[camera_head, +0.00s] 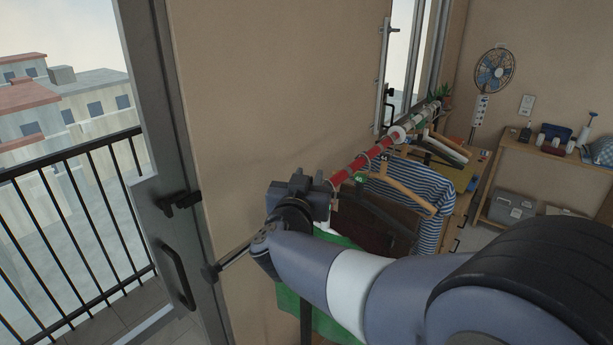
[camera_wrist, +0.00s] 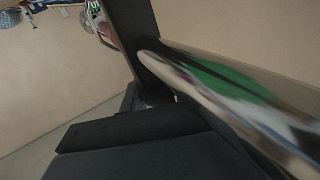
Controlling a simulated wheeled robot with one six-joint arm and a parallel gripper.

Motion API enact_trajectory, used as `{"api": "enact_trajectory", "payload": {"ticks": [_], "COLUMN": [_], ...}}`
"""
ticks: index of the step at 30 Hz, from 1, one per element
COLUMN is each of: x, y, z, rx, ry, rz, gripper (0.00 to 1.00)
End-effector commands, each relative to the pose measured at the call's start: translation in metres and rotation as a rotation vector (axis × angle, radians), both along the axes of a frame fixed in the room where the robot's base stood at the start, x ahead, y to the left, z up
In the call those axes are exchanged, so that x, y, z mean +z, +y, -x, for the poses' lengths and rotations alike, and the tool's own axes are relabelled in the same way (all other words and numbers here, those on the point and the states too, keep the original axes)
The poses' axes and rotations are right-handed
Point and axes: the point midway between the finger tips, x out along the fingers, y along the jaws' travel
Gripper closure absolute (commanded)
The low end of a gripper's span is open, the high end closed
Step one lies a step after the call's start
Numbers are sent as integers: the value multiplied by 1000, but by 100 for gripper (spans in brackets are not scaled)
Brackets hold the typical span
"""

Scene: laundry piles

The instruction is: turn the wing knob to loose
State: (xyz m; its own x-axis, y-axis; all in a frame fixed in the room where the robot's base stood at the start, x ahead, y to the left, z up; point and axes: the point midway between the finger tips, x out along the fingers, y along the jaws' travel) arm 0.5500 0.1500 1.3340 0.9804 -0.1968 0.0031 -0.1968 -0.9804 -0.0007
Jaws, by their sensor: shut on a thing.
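My gripper (camera_head: 325,190) is at the near part of a clothes rail (camera_head: 352,167), which has a red stretch and paler stretches. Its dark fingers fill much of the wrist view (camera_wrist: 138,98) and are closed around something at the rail. The wing knob is hidden between the fingers and cannot be made out clearly; its angle cannot be told. In the wrist view the rail (camera_wrist: 215,85) runs past the fingers, blurred, with white and green on it.
A striped shirt (camera_head: 432,205) and other clothes hang on hangers along the rail. A green cloth (camera_head: 335,238) hangs below my arm. The glass door (camera_head: 172,205) and balcony railing (camera_head: 70,150) are at left. A wooden shelf (camera_head: 560,155) stands at right.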

Motion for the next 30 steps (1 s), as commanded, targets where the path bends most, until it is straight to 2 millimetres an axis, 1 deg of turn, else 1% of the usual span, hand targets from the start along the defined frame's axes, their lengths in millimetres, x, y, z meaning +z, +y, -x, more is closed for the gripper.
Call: {"api": "enact_trajectory", "payload": {"ticks": [9, 22, 23, 30], "x": [1, 0, 0, 0], "y": [-1, -2, -2, -2], "z": [0, 1, 1, 1], "rx": [-76, -84, -84, -84], "ry": [1, 2, 2, 2], "rz": [0, 0, 0, 0], "gripper": [95, 95, 70, 51]}}
